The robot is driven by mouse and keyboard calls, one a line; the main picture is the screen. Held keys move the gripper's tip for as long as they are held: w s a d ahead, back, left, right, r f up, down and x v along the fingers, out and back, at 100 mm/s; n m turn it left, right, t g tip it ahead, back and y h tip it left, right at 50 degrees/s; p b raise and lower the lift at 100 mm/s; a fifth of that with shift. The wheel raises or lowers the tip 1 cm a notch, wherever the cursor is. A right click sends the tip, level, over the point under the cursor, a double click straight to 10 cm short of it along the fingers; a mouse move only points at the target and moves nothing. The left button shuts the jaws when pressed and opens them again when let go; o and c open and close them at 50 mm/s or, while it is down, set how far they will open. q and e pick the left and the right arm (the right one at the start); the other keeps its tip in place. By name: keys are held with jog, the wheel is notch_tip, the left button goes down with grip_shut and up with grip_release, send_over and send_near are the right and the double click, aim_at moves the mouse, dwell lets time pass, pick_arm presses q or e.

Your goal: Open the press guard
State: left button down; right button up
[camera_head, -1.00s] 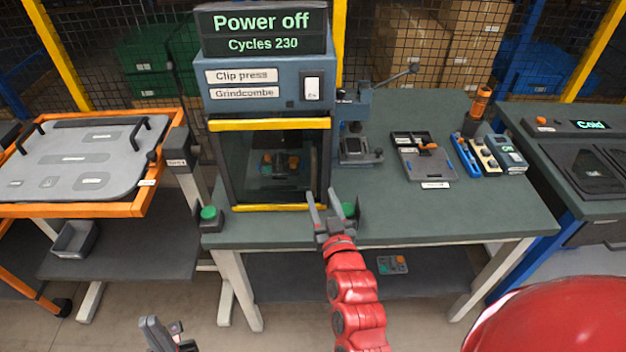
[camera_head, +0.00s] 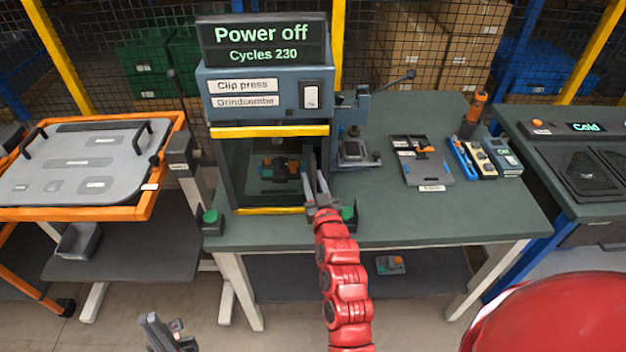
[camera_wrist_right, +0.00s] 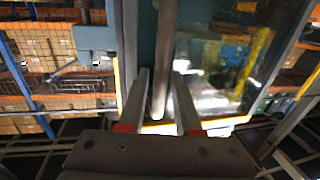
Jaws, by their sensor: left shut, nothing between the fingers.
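The clip press (camera_head: 262,100) stands on the green-topped bench, its display reading "Power off". Its press guard (camera_head: 238,180) is a dark clear pane across the front and looks closed, with a fixture showing behind it. A vertical bar handle is at the guard's right side; the right wrist view shows the handle (camera_wrist_right: 164,50) close up. My right gripper (camera_head: 313,177) is at this handle. Its fingers are open, one on each side of the bar, with gaps visible in the right wrist view (camera_wrist_right: 160,85). My left gripper (camera_head: 160,330) is shut and empty, low in front of the bench.
Green buttons (camera_head: 211,218) sit at the press's front corners; the right one (camera_head: 349,212) is close beside my right gripper. A small lever press (camera_head: 355,140) stands to the right. An orange-framed cart (camera_head: 140,207) is at left. The bench's front right is clear.

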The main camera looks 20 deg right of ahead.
grip_shut()
dwell(1.1)
